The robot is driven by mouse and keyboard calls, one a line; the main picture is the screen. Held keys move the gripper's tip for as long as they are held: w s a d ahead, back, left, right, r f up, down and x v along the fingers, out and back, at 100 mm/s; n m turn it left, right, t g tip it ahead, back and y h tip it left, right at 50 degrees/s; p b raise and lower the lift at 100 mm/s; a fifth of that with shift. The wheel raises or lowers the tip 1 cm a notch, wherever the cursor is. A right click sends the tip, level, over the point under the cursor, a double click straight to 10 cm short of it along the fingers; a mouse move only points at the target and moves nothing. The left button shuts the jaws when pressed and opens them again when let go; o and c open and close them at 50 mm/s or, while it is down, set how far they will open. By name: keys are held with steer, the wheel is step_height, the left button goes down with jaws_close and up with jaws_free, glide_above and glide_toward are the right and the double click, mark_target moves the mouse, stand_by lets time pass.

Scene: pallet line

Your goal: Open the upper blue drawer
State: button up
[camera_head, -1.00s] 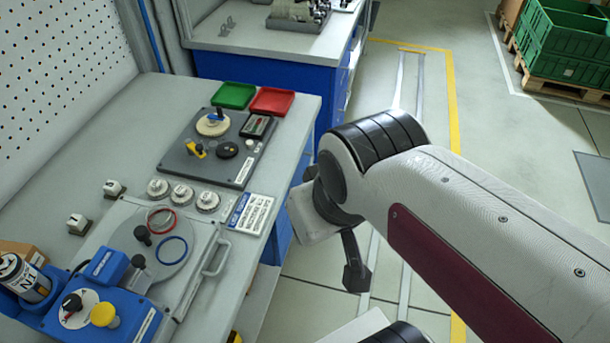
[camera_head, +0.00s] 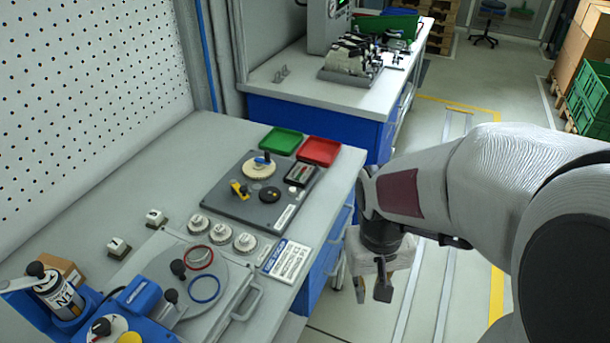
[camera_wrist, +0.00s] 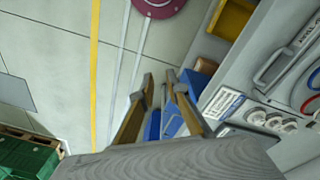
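The blue drawers sit under the front right edge of the grey workbench. The upper blue drawer (camera_head: 340,226) appears shut, with a light handle on its front, partly hidden by my arm. Blue fronts also show beyond the fingers in the wrist view (camera_wrist: 172,118), but I cannot tell there which drawer is which. My gripper (camera_head: 371,288) hangs in front of the drawers, to their right, over the aisle, apart from the handles. Its two fingers show in the wrist view (camera_wrist: 160,79) with a gap between them and nothing held.
The workbench (camera_head: 120,205) carries a grey fixture plate (camera_head: 225,205), a red tray (camera_head: 319,151), a green tray (camera_head: 281,141) and several white knobs. A second bench (camera_head: 300,95) stands behind. The floor aisle (camera_head: 425,290) right of the drawers is clear.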

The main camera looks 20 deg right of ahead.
steer(key=w+d+f+m+t, duration=0.2)
steer(key=w+d+f, duration=0.25)
steer(key=f, duration=0.75)
steer(key=w+d+f+m+t, duration=0.1)
steer(key=w+d+f+m, duration=0.3)
steer(key=f, duration=0.7)
steer(key=w+d+f+m+t, duration=0.15)
steer(key=w+d+f, duration=0.35)
steer(key=f, duration=0.7)
steer(key=w+a+r+m+t, duration=0.1)
steer(key=w+a+m+t, duration=0.15)
steer(key=w+t, duration=0.4)
steer(key=w+d+r+m+t, duration=0.1)
steer(key=w+r+m+t, duration=0.2)
steer(key=r, duration=0.8)
steer(key=shift+w+d+r+m+t, duration=0.3)
steer(key=shift+w+t, duration=0.7)
steer(key=shift+w, duration=0.25)
steer(key=shift+w, duration=0.1)
steer(key=shift+w+f, duration=0.2)
steer(key=shift+w, duration=1.05)
steer(key=shift+w+f, duration=0.2)
steer(key=shift+w, duration=1.05)
steer(key=shift+w+f, duration=0.2)
steer(key=shift+w, duration=1.05)
